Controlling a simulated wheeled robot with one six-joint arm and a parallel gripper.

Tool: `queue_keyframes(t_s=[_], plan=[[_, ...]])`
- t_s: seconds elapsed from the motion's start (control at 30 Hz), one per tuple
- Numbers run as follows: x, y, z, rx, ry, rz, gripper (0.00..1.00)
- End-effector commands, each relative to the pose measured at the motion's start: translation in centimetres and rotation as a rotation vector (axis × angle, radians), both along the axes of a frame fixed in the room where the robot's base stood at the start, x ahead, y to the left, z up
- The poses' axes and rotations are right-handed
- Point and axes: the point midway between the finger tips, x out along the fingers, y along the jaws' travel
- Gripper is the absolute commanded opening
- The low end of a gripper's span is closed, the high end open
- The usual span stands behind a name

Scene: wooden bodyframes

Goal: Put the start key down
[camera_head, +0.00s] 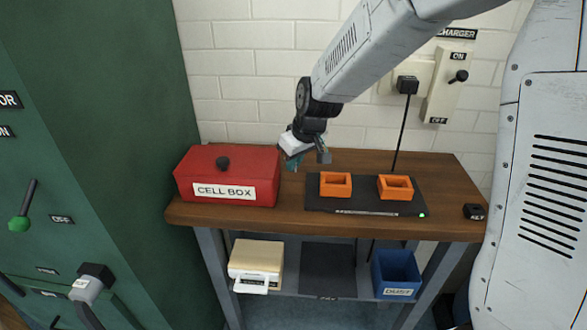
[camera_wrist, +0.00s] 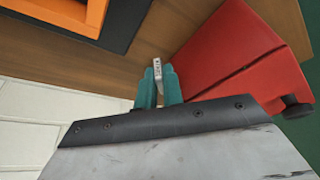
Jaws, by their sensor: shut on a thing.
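My gripper (camera_head: 297,160) is over the back of the wooden table, just right of the red cell box. In the wrist view its teal fingers (camera_wrist: 158,87) are shut on a small pale grey piece, which I take to be the start key (camera_wrist: 157,69). The key sticks out past the fingertips, with small dark lettering too small to read. It appears apart from the wooden tabletop (camera_head: 270,218), though the exact gap cannot be told. In the head view the key cannot be made out.
The red cell box (camera_head: 205,170) stands close on the left. A black charger mat (camera_head: 365,205) with two orange holders (camera_head: 336,184) lies to the right. A small black object (camera_head: 474,211) is at the right edge. A blue bin (camera_head: 397,272) stands below. Bare wood lies between box and mat.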

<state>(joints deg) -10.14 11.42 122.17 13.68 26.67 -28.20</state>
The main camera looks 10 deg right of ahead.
Motion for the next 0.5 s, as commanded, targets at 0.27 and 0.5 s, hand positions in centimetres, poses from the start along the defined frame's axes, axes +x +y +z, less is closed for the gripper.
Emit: queue_keyframes(t_s=[0.27, 0.5], plan=[[1.8, 0.0, -0.8, -0.001, 0.002, -0.003, 0.0], [1.8, 0.0, -3.7, 0.0, 0.001, -0.003, 0.0]])
